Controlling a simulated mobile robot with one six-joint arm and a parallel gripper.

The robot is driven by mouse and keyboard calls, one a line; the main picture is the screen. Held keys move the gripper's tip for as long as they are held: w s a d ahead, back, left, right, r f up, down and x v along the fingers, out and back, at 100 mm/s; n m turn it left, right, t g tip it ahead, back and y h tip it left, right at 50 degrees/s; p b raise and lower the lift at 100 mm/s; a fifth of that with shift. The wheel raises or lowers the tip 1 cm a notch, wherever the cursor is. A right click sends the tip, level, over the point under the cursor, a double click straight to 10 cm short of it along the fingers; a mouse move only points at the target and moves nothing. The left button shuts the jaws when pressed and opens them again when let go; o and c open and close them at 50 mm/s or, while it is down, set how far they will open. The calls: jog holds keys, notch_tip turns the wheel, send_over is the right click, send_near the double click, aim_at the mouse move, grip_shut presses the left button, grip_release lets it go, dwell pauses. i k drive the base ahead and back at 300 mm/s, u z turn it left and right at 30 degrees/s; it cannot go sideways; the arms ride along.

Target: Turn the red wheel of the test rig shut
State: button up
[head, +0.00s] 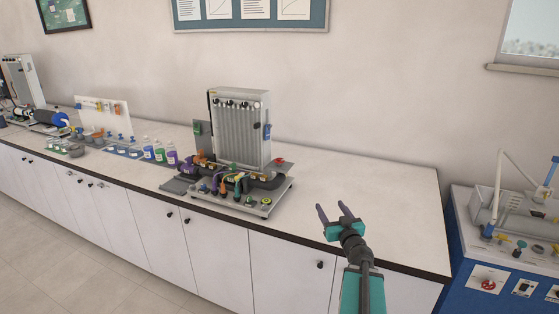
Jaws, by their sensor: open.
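A test rig with a tall grey manometer board (240,135) stands on the white counter, left of my gripper. A small red part (280,161), perhaps a wheel, sits on top of the dark pipe at the rig's right end. How far it is turned is too small to tell. A second red wheel (488,285) is on a white plate on the front of a blue bench at the far right. My gripper (334,209) is open and empty, near the counter's front edge. It is right of and nearer than the manometer rig, apart from both red parts.
The blue bench (468,264) carries a clear tank and several valves. The white counter (365,195) is bare right of the rig. Cabinets run below it.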

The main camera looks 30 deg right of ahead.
aim_at(278, 161)
jog(key=i, duration=1.25)
jog(key=u, duration=0.05)
